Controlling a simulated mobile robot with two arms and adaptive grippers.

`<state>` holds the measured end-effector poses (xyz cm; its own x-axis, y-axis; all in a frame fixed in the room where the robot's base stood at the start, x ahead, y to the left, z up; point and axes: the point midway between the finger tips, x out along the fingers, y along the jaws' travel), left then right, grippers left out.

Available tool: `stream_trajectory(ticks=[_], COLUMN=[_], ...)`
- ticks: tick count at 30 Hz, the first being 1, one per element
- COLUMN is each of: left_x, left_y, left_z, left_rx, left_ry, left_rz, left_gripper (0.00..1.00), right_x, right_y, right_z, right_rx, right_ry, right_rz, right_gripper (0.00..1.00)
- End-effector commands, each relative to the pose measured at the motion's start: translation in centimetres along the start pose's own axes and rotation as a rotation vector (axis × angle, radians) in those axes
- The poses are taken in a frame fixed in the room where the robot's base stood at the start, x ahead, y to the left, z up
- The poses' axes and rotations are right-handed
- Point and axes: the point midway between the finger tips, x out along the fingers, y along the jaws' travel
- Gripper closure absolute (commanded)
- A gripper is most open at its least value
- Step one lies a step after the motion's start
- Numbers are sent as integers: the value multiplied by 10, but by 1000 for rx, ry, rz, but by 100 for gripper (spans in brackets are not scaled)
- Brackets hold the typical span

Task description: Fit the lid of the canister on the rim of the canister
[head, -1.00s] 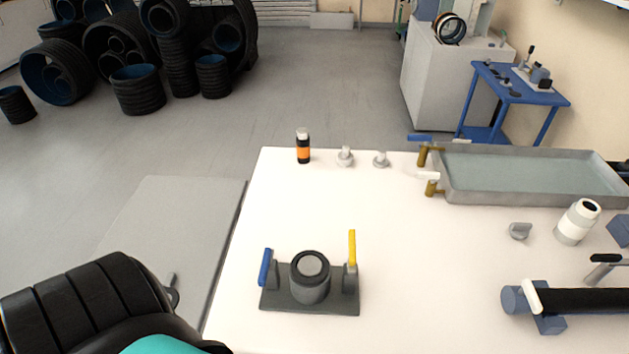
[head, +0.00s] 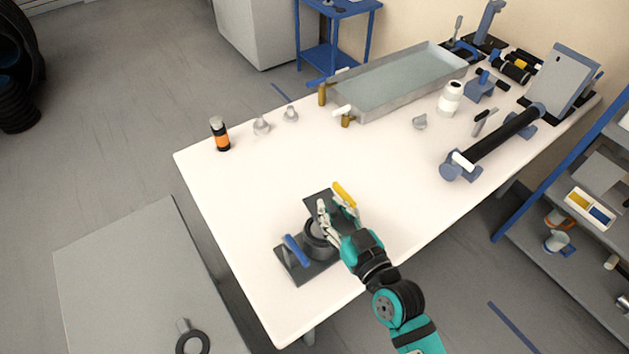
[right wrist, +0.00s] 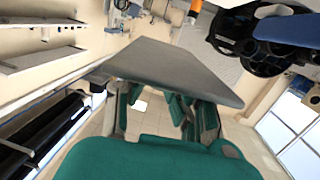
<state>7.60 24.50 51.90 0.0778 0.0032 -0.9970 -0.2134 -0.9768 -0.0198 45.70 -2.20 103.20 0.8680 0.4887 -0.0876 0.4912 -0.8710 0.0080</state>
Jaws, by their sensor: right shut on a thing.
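The dark grey canister (head: 318,241) stands upright on a dark base plate (head: 290,272) between a blue lever (head: 297,250) and a yellow lever (head: 344,194). My right gripper (head: 335,212) is over the far right side of the canister, close to the yellow lever, and hides part of the canister's top. In the right wrist view a flat grey piece (right wrist: 175,68), which looks like the lid, lies across the teal fingers. My right gripper is shut on it. Whether it touches the rim cannot be told. My left gripper is not in view.
A grey tray (head: 400,84) lies at the back. An orange and black bottle (head: 222,138) and two small grey knobs (head: 261,126) stand near the far left edge. A black tube (head: 500,137) rests on blue supports at the right. The white table's middle is clear.

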Motion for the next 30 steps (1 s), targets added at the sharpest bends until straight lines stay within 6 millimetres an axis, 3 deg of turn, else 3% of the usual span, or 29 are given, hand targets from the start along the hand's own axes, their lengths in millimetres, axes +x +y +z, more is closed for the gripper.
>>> stream_trajectory(ticks=[1, 5, 11, 24, 30], left_x=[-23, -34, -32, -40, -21], left_y=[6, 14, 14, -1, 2], left_z=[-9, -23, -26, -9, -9], left_rx=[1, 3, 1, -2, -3], left_ry=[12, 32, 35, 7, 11], left_rz=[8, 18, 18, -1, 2], left_gripper=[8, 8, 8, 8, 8], right_x=[11, 26, 30, 29, 30], right_y=[-3, -9, -11, -11, -11], right_z=[-13, -6, 0, -3, 18], right_rx=[-15, -16, -9, -10, -11], right_ry=[-2, -2, 1, 0, -1], right_rz=[-43, -103, -118, -103, -102], right_gripper=[100, 100, 100, 100, 100])
